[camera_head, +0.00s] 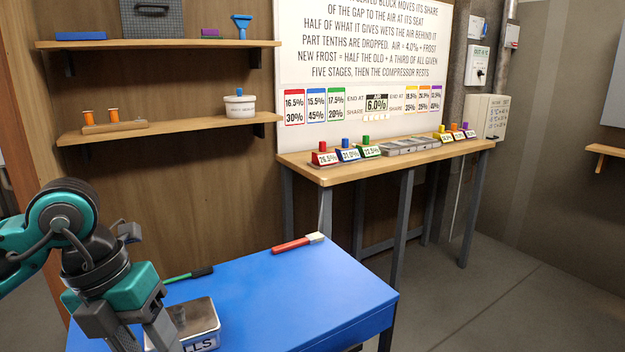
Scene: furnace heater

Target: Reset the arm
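My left arm comes in from the left edge, its teal and dark wrist bent downward. My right arm and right gripper are not in view.
A green-handled tool (189,275) and a red-handled brush (298,243) lie on the blue table (330,290), whose right part is clear. Behind it, a wooden bench (400,163) holds several coloured labelled blocks. Wall shelves (160,44) are at the upper left.

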